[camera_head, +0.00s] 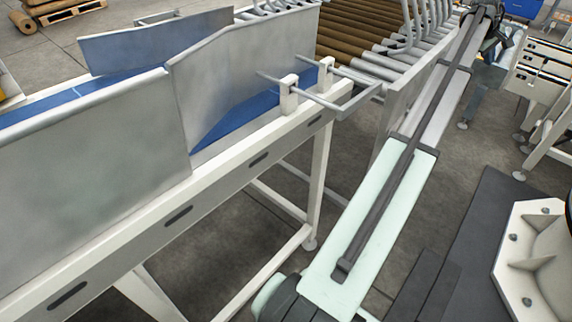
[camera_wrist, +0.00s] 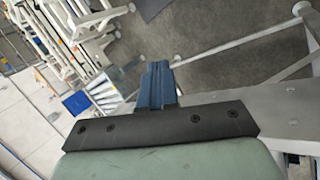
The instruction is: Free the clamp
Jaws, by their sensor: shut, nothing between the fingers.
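My gripper (camera_wrist: 157,70) shows in the wrist view as two dark blue fingers pressed together beyond a black bar, with nothing between them. In the head view my arm reaches to the top right, and its far end is small and dark there, so the fingers are not clear. No part stands out surely as the clamp. Two white bracket blocks, the nearer one (camera_head: 288,96) and the farther one (camera_head: 326,74), hold thin metal rods on the conveyor's side in the head view. My gripper is well apart from these blocks.
A conveyor with a blue belt (camera_head: 225,125) and tall metal side guides (camera_head: 90,160) fills the left. Brown rollers (camera_head: 350,42) lie behind it. White-framed equipment (camera_head: 545,70) stands at the right. In the wrist view, grey floor (camera_wrist: 225,45) lies beyond my fingers.

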